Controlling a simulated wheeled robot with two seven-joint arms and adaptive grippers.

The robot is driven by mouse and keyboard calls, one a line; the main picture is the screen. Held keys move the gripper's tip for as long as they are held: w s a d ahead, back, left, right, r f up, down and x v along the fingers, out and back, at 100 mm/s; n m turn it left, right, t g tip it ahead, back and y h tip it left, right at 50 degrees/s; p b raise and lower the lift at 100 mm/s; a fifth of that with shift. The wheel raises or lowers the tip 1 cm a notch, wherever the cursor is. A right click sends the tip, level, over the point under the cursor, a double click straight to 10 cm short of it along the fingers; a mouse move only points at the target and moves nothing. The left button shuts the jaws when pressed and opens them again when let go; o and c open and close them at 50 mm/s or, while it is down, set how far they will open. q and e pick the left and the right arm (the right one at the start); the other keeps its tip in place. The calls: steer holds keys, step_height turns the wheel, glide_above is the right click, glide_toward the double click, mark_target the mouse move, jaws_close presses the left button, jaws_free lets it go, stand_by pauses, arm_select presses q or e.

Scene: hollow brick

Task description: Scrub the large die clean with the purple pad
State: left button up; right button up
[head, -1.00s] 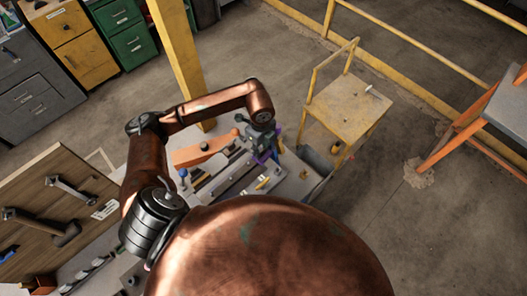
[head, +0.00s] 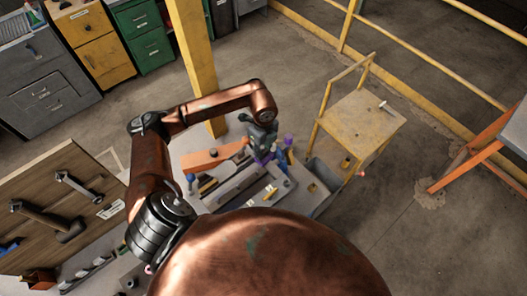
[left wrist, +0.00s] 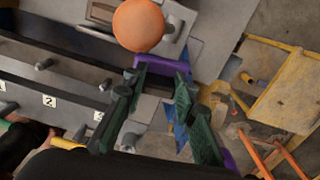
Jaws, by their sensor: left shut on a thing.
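My left gripper (head: 264,155) is over the workbench, below the bent copper arm. In the left wrist view its two dark green fingers (left wrist: 160,85) stand apart around something. Purple material, taken as the purple pad (left wrist: 152,62), shows at the fingertips; purple also shows at the fingers in the head view (head: 265,158). Most of the pad is hidden by the fingers. I cannot pick out the large die with certainty; a grey metal block (left wrist: 177,24) lies beyond the fingertips, partly behind an orange ball. My right gripper is not in view.
The orange ball (left wrist: 138,25) is close to the fingertips. A dark rail with numbered labels (left wrist: 50,100) runs along the bench. A purple-topped item (head: 288,140) stands beside the gripper. A grey bin (head: 324,177) and a yellow stand (head: 362,118) are to the right.

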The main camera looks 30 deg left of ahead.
arm_select(q)
steer(key=shift+s+d+f, duration=0.1)
steer(key=shift+s+d, duration=0.25)
steer(key=shift+d, duration=0.55)
steer(key=shift+s+d+f, duration=0.1)
steer(key=shift+s+d, duration=0.2)
steer(key=shift+d, duration=0.6)
steer(key=shift+s+d+f, duration=0.1)
steer(key=shift+s+d, duration=0.25)
steer(key=shift+d, duration=0.55)
steer(key=shift+s+d, duration=0.35)
steer(key=shift+d, duration=0.3)
steer(key=shift+s+d, duration=0.2)
steer(key=shift+d, duration=0.55)
steer(key=shift+p, duration=0.3)
steer(key=shift+w+a+r+p, duration=0.15)
steer(key=shift+r+p, duration=0.95)
steer(key=shift+r, duration=0.75)
steer(key=shift+r+p, duration=0.7)
steer(key=shift+r, duration=0.6)
steer(key=shift+r, duration=0.1)
